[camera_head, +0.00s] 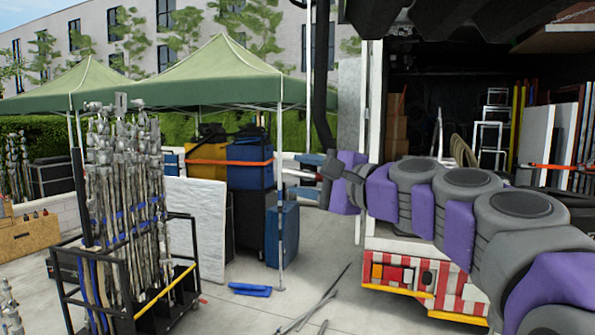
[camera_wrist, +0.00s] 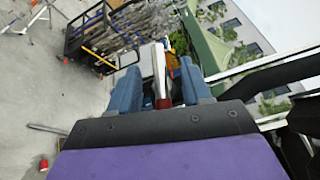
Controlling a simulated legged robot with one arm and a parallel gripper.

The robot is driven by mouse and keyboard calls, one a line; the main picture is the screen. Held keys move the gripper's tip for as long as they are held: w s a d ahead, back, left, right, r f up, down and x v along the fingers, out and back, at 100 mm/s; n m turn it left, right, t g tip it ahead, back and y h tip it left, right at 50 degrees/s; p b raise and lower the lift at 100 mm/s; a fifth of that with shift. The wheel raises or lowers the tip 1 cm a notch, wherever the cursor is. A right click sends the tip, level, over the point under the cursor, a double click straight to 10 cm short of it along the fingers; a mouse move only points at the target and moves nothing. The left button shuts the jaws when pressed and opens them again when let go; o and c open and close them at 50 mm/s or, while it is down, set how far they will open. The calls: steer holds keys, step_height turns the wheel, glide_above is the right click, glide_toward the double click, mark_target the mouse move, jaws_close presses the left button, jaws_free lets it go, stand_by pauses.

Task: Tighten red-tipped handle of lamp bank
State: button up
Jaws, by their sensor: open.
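My gripper (camera_head: 326,172) reaches left from the right side of the head view, beside a dark curved tube (camera_head: 322,85). In the wrist view my gripper (camera_wrist: 161,82) is open, with one blue finger on each side. Between the fingers shows a pale bar with a dark red end (camera_wrist: 163,103), which looks like the red-tipped handle. I cannot tell whether the fingers touch it. A pale bar end (camera_head: 298,174) also shows just left of my gripper in the head view. The black ribbed body (camera_head: 440,15) overhead may be the lamp bank; most of it is cut off.
A cart (camera_head: 140,305) full of light stands is at the left. Green canopies (camera_head: 215,75), a white panel (camera_head: 200,220) and blue cases (camera_head: 282,235) stand behind. The open truck (camera_head: 425,265) is at the right. Loose poles (camera_head: 310,312) lie on the paving.

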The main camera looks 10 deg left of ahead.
steer(key=shift+w+a, duration=0.2)
steer(key=shift+w, duration=0.05)
steer(key=shift+c, duration=0.3)
steer(key=shift+w+a, duration=0.1)
steer(key=shift+a, duration=0.2)
steer(key=shift+c, duration=1.4)
steer(key=shift+f, duration=0.1)
jaws_close()
steer(key=shift+a, duration=0.1)
